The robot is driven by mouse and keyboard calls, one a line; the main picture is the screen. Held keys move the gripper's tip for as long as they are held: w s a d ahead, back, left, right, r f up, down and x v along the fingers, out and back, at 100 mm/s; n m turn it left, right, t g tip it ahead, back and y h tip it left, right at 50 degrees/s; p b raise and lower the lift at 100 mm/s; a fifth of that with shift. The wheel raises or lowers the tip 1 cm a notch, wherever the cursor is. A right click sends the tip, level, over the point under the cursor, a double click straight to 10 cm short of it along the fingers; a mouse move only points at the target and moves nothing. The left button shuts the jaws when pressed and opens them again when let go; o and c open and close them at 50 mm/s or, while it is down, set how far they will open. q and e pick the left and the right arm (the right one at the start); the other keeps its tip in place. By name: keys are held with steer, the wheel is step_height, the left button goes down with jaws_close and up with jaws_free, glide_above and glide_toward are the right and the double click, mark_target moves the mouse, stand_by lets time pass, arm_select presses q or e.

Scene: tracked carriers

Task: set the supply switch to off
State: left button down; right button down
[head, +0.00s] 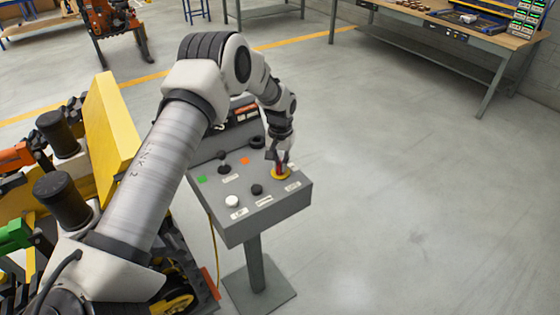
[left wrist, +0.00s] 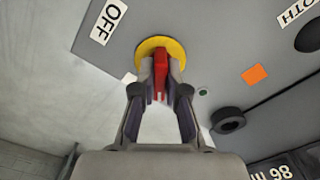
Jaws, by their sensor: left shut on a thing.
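The supply switch is a red handle (left wrist: 161,70) on a round yellow plate (left wrist: 160,44), on the grey control panel (head: 262,208). The yellow plate also shows in the head view (head: 281,175), near the panel's right side. My left gripper (left wrist: 161,80) is shut on the red handle, with one finger on each side. In the head view my left gripper (head: 279,158) reaches down onto the switch. A white OFF label (left wrist: 108,20) lies beside the plate, to its upper left in the left wrist view. The fingers hide part of the handle. My right gripper is not in view.
The panel also carries a white button (head: 232,201), a black knob (head: 256,189), a black ring-shaped part (left wrist: 228,120) and an orange square (left wrist: 255,75). A yellow and black machine (head: 110,125) stands at the left. The floor to the right is clear.

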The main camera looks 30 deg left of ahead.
mark_target(280, 162)
arm_select(q)
steer(key=n+p, duration=0.1)
steer(key=n, duration=0.4)
steer(key=shift+s+n, duration=0.1)
steer(key=shift+n, duration=0.2)
steer(key=n+p, duration=0.1)
steer(key=n, duration=0.3)
steer(key=shift+f+n, duration=0.15)
steer(key=shift+n, duration=0.15)
steer(key=c, duration=1.2)
jaws_free()
step_height(280, 162, up, 12)
steer(key=shift+w, duration=0.2)
